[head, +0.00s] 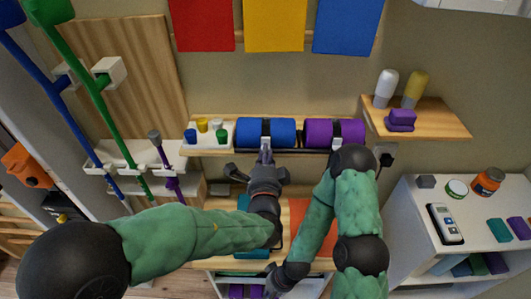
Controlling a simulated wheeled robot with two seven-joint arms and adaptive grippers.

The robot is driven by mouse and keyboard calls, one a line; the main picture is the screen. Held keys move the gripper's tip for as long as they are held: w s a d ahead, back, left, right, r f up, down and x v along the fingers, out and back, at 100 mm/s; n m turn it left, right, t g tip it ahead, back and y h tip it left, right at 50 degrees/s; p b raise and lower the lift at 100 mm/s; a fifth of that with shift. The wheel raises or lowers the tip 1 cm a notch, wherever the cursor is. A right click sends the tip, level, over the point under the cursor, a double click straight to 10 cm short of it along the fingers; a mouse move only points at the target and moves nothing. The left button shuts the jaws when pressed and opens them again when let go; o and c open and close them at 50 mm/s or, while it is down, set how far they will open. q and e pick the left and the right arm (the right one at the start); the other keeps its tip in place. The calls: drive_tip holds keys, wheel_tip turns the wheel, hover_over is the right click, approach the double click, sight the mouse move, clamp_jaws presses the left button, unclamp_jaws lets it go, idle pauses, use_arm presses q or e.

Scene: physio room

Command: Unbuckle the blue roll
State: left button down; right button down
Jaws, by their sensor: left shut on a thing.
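The blue roll (248,133) lies lengthwise on a wooden wall shelf, with a dark strap (265,127) around its middle. My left gripper (265,149) is at the front of the roll, just below the strap. It is shut on the strap's lower front end; the buckle itself is too small and covered to make out. My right gripper (272,288) is low at the bottom edge of the view, well below the roll and apart from it. Its fingers are too unclear to tell whether they are open.
A purple roll (318,132) with its own dark strap lies right beside the blue one. A white rack with coloured pegs (208,130) stands to the left. A side shelf (425,119) holds bottles and a purple block. A white cabinet (408,212) stands at right.

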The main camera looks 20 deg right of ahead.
sight(265, 139)
use_arm(q)
drive_tip(key=r+g+y+p, duration=0.1)
drive_tip(key=g+p, duration=0.3)
drive_tip(key=p, duration=0.6)
drive_tip(key=r+g+y+p, duration=0.1)
drive_tip(key=g+p, duration=0.3)
drive_tip(key=p, duration=0.6)
drive_tip(key=r+g+y+p, duration=0.1)
drive_tip(key=r+g+p, duration=0.2)
drive_tip(key=p, duration=0.7)
drive_tip(key=shift+s+r+g+y, duration=0.2)
drive_tip(key=shift+g+y, duration=0.1)
drive_tip(key=shift+g, duration=0.8)
drive_tip(key=shift+w+g+p, duration=0.1)
drive_tip(key=shift+g+p, duration=0.25)
drive_tip(key=shift+g, duration=0.35)
drive_tip(key=shift+r+y, duration=0.1)
drive_tip(key=shift+y, duration=0.2)
drive_tip(key=shift+w+g, duration=0.1)
drive_tip(key=shift+g, duration=0.2)
drive_tip(key=c, duration=1.3)
unclamp_jaws()
